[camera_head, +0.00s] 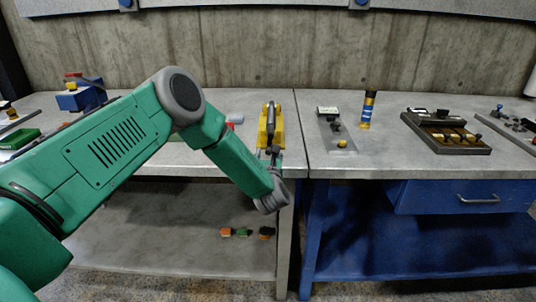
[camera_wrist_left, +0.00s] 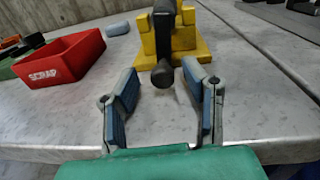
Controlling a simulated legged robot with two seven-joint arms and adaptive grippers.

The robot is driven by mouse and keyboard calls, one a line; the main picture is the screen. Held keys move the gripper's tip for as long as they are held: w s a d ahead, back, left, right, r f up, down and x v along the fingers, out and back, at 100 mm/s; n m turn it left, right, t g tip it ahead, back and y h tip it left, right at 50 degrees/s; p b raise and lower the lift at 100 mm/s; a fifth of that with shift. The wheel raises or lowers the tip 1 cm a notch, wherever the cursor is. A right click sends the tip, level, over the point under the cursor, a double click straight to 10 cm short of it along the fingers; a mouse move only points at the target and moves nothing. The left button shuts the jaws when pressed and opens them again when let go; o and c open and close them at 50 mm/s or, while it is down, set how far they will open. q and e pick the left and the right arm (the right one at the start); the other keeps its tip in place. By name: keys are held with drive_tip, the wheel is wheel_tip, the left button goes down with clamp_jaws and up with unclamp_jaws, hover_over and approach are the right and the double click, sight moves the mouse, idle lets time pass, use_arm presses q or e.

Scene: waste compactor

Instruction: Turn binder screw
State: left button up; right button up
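A yellow binder (camera_head: 264,137) with a dark top part stands near the front edge of the left grey table. In the left wrist view the yellow binder (camera_wrist_left: 149,46) is straight ahead, and a dark screw with a round end (camera_wrist_left: 162,74) points from it toward me. My left gripper (camera_head: 275,152) is at the table edge in front of the binder. In the wrist view the left gripper (camera_wrist_left: 162,84) is open, with one blue-padded finger on each side of the screw's end and visible gaps to both. My right gripper is not in view.
A red scrap bin (camera_wrist_left: 62,62) and a grey block (camera_wrist_left: 118,29) are left of the binder. On the right table stand a metal plate (camera_head: 335,135), a blue-yellow can (camera_head: 368,108) and a dark tray (camera_head: 470,150).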

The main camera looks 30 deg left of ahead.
use_arm(q)
drive_tip(key=shift+w+d+r, duration=0.15)
drive_tip(key=shift+w+d, duration=0.05)
drive_tip(key=shift+d, duration=0.05)
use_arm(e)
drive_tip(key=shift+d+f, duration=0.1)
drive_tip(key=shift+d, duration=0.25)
use_arm(q)
drive_tip(key=shift+a, duration=0.1)
clamp_jaws()
drive_tip(key=shift+a, duration=0.15)
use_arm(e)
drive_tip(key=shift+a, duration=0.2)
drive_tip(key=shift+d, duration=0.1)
use_arm(q)
drive_tip(key=shift+m, duration=0.3)
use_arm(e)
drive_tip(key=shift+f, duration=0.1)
